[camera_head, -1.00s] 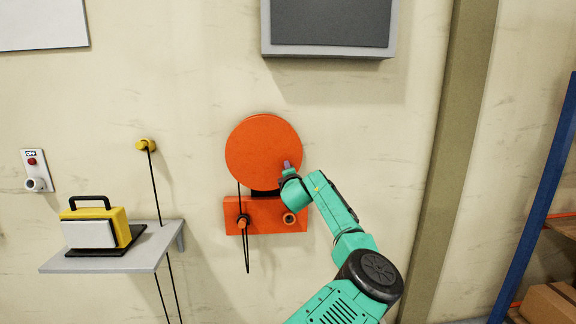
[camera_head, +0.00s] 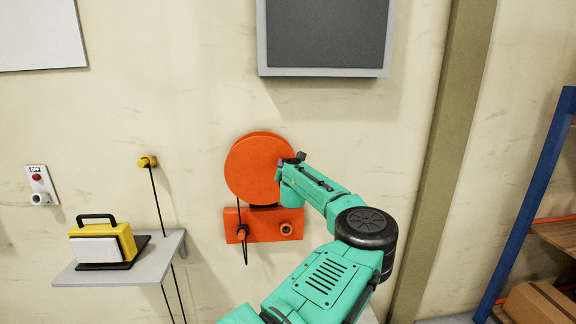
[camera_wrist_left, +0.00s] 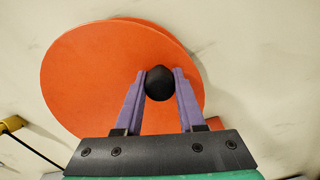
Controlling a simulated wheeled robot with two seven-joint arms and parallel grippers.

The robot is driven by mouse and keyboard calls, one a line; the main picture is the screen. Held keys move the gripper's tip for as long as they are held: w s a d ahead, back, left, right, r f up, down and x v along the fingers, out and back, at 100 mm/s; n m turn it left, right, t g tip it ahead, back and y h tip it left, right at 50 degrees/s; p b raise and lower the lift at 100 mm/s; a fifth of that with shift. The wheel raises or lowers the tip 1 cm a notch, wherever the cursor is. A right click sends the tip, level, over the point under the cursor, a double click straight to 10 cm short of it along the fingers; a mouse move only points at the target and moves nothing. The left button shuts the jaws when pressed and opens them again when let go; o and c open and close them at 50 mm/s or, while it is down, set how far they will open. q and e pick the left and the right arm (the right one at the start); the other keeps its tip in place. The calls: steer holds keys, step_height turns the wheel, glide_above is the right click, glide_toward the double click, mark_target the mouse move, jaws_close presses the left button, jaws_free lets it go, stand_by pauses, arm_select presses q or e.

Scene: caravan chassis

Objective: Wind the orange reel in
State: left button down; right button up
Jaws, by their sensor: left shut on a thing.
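The orange reel (camera_head: 254,170) is a round disc on the wall above an orange bracket (camera_head: 262,232). My left gripper (camera_head: 290,160) is at the disc's right edge, its arm reaching up from below. In the left wrist view its two purple fingers (camera_wrist_left: 160,88) are shut on a round black knob (camera_wrist_left: 159,78) near the rim of the orange disc (camera_wrist_left: 100,75). The knob is mostly hidden in the head view. A black cable (camera_head: 245,253) hangs in a short loop at the bracket's orange plug-like piece (camera_head: 242,233). My right gripper is not in view.
A grey shelf (camera_head: 170,262) at left holds a yellow lamp-like box (camera_head: 105,240). A black cord drops from a yellow wall knob (camera_head: 147,161) past the shelf. A switch plate (camera_head: 38,181) is further left. A grey panel (camera_head: 325,72) is above; a blue rack (camera_head: 540,190) stands right.

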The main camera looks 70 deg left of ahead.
mark_target(261, 148)
arm_select(q)
steer(key=r+n, duration=0.1)
steer(key=s+r+n+p, duration=0.1)
steer(key=r+n+p, duration=0.1)
steer(key=shift+s+a+n, duration=0.25)
steer(key=shift+s+n, duration=0.1)
steer(key=shift+n, duration=0.05)
steer(key=s+n+p, duration=0.1)
steer(key=r+n+p, duration=0.1)
steer(key=shift+s+a+n, duration=0.25)
steer(key=shift+s+n, duration=0.15)
steer(key=n, duration=0.1)
steer(key=s+n, duration=0.1)
steer(key=s+r+n+p, duration=0.1)
steer(key=shift+s+a, duration=0.2)
steer(key=shift+a, duration=0.2)
steer(key=shift+s+a+n+p, duration=0.2)
steer(key=shift+s+n, duration=0.35)
steer(key=shift+n, duration=0.2)
steer(key=shift+s+a+n+p, duration=0.1)
steer(key=shift+s+n+p, duration=0.1)
steer(key=shift+s+n, duration=0.45)
steer(key=shift+w, duration=0.15)
steer(key=c, duration=0.5)
jaws_free()
